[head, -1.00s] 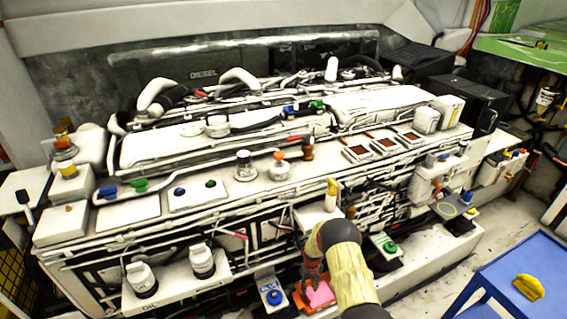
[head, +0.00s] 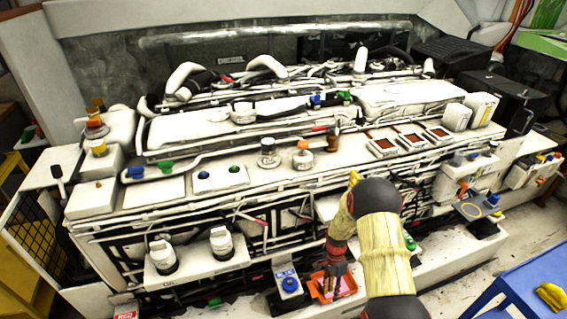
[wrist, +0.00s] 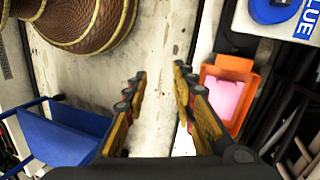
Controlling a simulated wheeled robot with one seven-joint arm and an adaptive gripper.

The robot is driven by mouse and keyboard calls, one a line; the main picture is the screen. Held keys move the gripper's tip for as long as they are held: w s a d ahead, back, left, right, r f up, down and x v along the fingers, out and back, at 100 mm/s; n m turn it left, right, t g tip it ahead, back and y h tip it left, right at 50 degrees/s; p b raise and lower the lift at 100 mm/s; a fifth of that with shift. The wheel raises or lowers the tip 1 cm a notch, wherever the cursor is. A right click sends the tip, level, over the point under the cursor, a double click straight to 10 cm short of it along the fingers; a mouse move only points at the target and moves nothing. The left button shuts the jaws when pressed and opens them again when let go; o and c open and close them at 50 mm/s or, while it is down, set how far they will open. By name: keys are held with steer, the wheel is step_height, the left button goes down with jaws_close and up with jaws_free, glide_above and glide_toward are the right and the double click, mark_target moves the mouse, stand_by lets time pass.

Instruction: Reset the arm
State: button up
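My arm reaches in from the bottom right of the head view, its thick jointed links in front of the engine's lower right side. My gripper (head: 335,262) points down just above an orange tray (head: 325,290). In the wrist view my gripper (wrist: 158,85) has its two yellow-padded fingers apart, with only bare pale floor or ledge seen between them. The orange tray, with a pink piece (wrist: 228,97) inside, lies to the right of the fingers.
A white engine block (head: 300,190) with pipes, bottles and knobs fills the middle. A blue knob (head: 289,284) on a labelled block stands beside the orange tray. A blue cart (head: 520,285) with a yellow object (head: 551,296) is at the lower right. Floor between them is clear.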

steer(key=s+r+n+t+p, duration=0.1)
steer(key=s+r+n+t, duration=0.2)
steer(key=s+r, duration=0.6)
steer(key=s+r+n+t+p, duration=0.1)
steer(key=s+r, duration=0.8)
steer(key=r, duration=2)
steer(key=s+r+n+t+p, duration=0.1)
steer(key=s+r+n+t, duration=0.4)
steer(key=r, duration=1.4)
steer(key=s+n, duration=0.3)
steer(key=s, duration=0.1)
steer(key=shift+s+r+n, duration=0.15)
steer(key=shift+n, duration=0.15)
steer(key=shift+d, duration=0.1)
